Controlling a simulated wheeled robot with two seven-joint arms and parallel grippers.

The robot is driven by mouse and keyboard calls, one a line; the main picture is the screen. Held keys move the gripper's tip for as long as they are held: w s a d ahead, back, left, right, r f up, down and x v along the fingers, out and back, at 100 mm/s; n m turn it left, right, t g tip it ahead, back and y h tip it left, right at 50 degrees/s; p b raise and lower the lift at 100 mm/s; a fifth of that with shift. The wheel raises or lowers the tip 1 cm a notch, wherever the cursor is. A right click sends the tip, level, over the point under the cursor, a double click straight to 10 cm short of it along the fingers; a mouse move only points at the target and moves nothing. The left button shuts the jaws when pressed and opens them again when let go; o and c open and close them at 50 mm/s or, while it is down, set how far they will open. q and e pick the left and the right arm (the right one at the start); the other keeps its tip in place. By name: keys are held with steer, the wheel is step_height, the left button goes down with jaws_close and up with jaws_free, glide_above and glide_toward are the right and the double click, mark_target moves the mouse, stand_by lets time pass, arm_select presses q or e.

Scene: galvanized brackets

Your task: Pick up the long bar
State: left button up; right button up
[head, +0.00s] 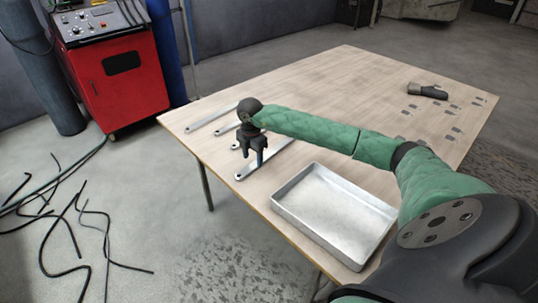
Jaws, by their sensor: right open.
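Several flat galvanized bars with holed ends lie side by side near the left edge of the wooden table. The nearest bar (276,150) runs under my right gripper (252,161), and its near end shows clear to the left of the fingers. The farthest bar (208,118) lies closer to the table's left corner. The bars between are partly hidden by my right gripper and arm, so I cannot tell which is longest. My right gripper points down, open, with its fingers over or beside the nearest bar; contact is unclear. My left gripper is out of view.
An empty metal tray (333,205) stands at the table's near edge. The table (345,85) is clear in the middle. A red machine (125,80) stands beyond the left side.

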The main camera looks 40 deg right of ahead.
mark_target(253, 165)
step_height(253, 165, down, 3)
steer(key=shift+w+d+f, duration=0.1)
steer(key=shift+w+f, duration=0.05)
jaws_close()
stand_by(0.4)
